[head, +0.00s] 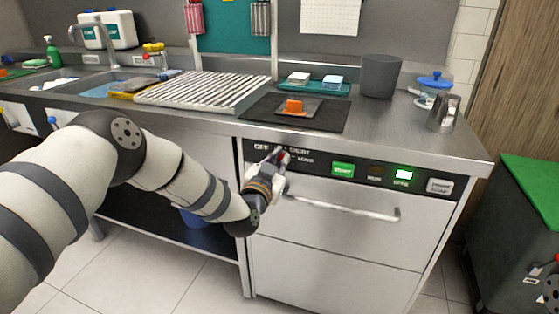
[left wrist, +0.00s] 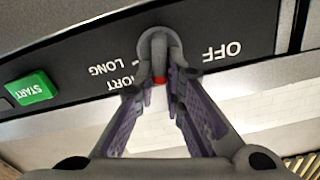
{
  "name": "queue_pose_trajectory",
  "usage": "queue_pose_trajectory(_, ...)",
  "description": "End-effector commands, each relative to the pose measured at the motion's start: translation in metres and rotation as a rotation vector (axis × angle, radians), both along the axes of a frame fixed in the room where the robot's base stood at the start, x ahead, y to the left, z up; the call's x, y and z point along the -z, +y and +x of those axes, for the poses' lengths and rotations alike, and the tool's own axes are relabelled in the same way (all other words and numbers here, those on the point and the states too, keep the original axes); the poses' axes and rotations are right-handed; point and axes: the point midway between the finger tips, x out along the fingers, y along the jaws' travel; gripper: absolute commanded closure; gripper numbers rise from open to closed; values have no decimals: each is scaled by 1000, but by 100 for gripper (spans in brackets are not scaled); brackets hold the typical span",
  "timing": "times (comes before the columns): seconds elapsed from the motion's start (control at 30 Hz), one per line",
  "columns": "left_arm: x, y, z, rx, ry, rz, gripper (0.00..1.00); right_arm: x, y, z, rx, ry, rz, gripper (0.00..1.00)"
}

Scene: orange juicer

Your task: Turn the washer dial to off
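The washer dial (left wrist: 160,48) is a grey round knob with a raised grip bar and a red mark (left wrist: 159,80). It sits on the dark control panel between the OFF lettering (left wrist: 222,51) and the SHORT and LONG lettering. In the left wrist view, where the lettering is upside down, the red mark points down, not at OFF. My left gripper (left wrist: 162,90) is open with its fingers on either side of the dial's bar; contact is unclear. In the head view my left gripper (head: 279,160) is at the panel, largely covering the dial.
The green START button (head: 343,169) and a lit green display (head: 403,174) are right of the dial. The washer's door handle (head: 345,206) runs below the panel. The steel counter above holds a black mat (head: 262,110) and a grey bin (head: 380,77). A green-lidded bin stands right.

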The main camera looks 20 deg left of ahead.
Motion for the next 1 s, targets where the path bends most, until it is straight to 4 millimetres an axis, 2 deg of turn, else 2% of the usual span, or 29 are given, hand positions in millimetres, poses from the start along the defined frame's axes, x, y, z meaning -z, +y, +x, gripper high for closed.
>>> queue_pose_trajectory(0.47, 1, 1, 0, 0, 4, -54, 100, 0, 0, 0, 0, 1, 0, 60)
queue_pose_trajectory(0.67, 1, 3, 0, 0, 8, -186, 100, 1, 0, -1, 0, 4, 0, 60)
queue_pose_trajectory(1.0, 4, 8, -1, -2, 22, -507, 100, 5, 0, -4, 0, 15, 0, 60)
